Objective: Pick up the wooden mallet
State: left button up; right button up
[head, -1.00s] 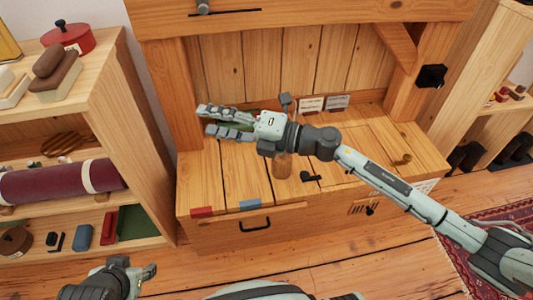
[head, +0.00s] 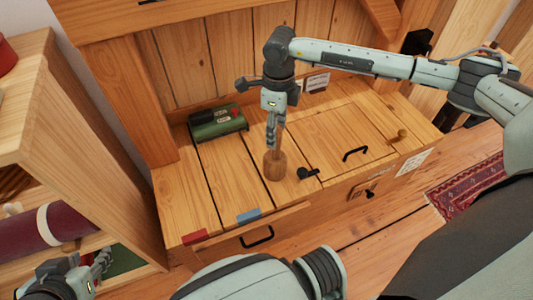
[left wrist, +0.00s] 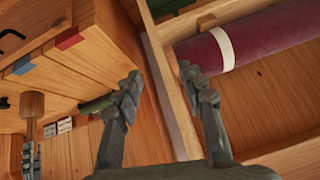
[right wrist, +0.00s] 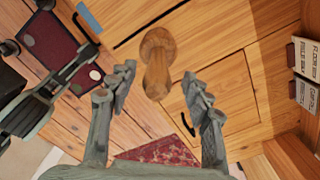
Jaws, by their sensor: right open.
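The wooden mallet (head: 275,168) stands on the bench top, its thick brown end down. Its upper part is partly hidden by my right gripper (head: 273,138), which points down at it from above. In the right wrist view the mallet (right wrist: 157,65) lies beyond and between the open fingers of my right gripper (right wrist: 158,82), which do not visibly grip it. The left wrist view shows the mallet (left wrist: 32,106) with the right gripper's fingers close to its narrow end. My left gripper (left wrist: 163,82) is open and empty near the shelf, away from the mallet.
A green case (head: 217,122) lies on the bench left of the mallet. Red tape (head: 195,236) and blue tape (head: 249,215) mark the front edge. A black latch (head: 308,173) and a black handle (head: 355,153) are to the right. A shelf (head: 95,150) with a maroon roll (head: 35,240) stands left.

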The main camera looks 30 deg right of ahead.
aim_at(276, 150)
notch_tip(276, 150, down, 8)
jog(key=shift+s+r, duration=0.15)
dwell(0.3)
jog(key=shift+c, duration=0.6)
jog(key=c, duration=1)
jog(key=shift+r, duration=0.1)
grip_shut()
